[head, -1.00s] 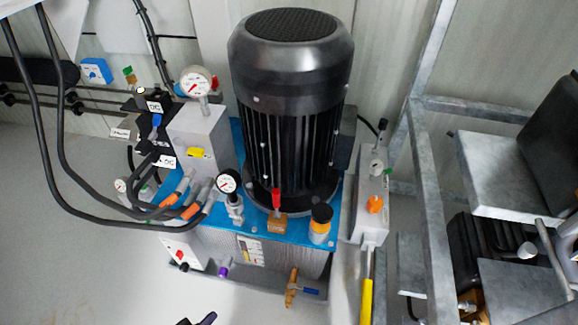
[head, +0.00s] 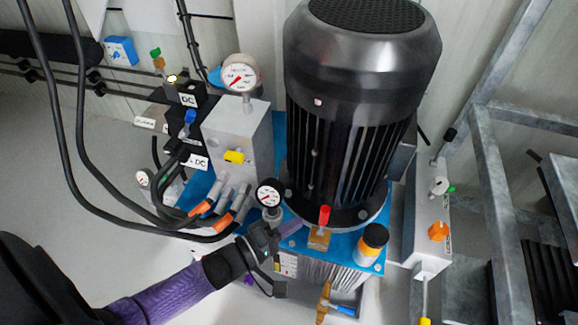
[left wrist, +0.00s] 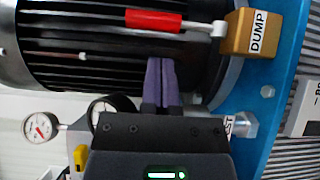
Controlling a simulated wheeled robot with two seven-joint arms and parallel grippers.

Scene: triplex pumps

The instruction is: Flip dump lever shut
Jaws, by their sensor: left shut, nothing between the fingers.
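The dump lever has a red handle (head: 324,215) on a short pale metal stem. It stands up from a brass block (head: 319,239) at the front of the blue tank top. In the left wrist view the red handle (left wrist: 153,20) lies across the top, with the block (left wrist: 262,38) labelled DUMP at its right. My left gripper (head: 290,229) is shut and empty, just left of the block. In the left wrist view its purple fingertips (left wrist: 161,78) point toward the handle, with a gap between. My right gripper is out of view.
A large black motor (head: 345,130) rises right behind the lever. A black-rimmed gauge (head: 269,193) stands to the left, close to my left gripper. A black-and-orange cap (head: 372,242) is to the right. Hoses with orange bands (head: 201,208) run at the left.

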